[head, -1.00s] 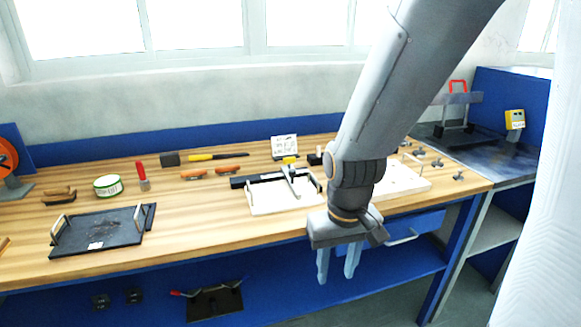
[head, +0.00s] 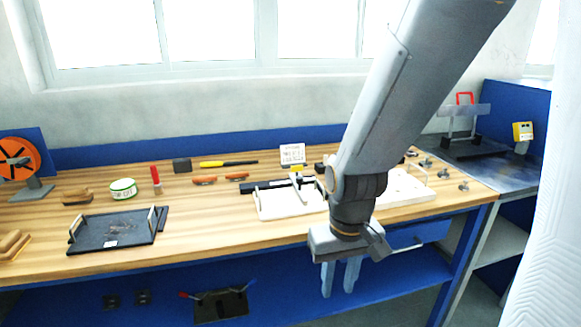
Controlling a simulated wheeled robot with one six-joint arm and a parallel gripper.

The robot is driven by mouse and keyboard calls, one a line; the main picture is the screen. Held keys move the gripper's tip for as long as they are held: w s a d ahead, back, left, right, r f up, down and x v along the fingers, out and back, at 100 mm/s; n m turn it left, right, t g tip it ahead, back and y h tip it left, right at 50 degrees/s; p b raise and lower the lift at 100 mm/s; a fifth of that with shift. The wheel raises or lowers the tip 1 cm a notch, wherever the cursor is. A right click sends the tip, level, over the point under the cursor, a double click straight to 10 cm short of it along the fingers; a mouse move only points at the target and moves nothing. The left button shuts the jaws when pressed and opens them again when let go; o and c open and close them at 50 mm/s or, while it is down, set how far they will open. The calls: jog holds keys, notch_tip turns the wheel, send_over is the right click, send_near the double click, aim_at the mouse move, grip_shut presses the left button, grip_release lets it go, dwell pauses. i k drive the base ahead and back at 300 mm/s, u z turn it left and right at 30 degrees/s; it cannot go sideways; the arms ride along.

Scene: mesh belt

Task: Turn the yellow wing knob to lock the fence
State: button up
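The yellow wing knob (head: 296,168) is small and sits at the back end of a grey fence bar (head: 298,185). The bar lies across a white board (head: 285,208) with a black rail along its back edge, on the wooden bench. Which way the knob's wings point is too small to tell. My gripper (head: 340,279) hangs in front of the bench edge, pointing down, to the right of and nearer than the fence. Its two fingers are apart with nothing between them. My arm hides part of the bench behind it.
A black tray (head: 117,230) with handles stands at left on the bench (head: 200,225). A white sign (head: 292,153) stands behind the knob. A second white board (head: 408,188) and several small metal knobs are at right. A blue drawer (head: 420,232) is below.

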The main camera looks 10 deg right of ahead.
aim_at(297, 168)
jog(key=u, duration=0.5)
jog(key=k, duration=1.2)
jog(key=z, duration=0.1)
jog(key=i, duration=0.45)
jog(key=z, duration=0.65)
jog(key=i, duration=1.15)
jog(key=u, duration=0.65)
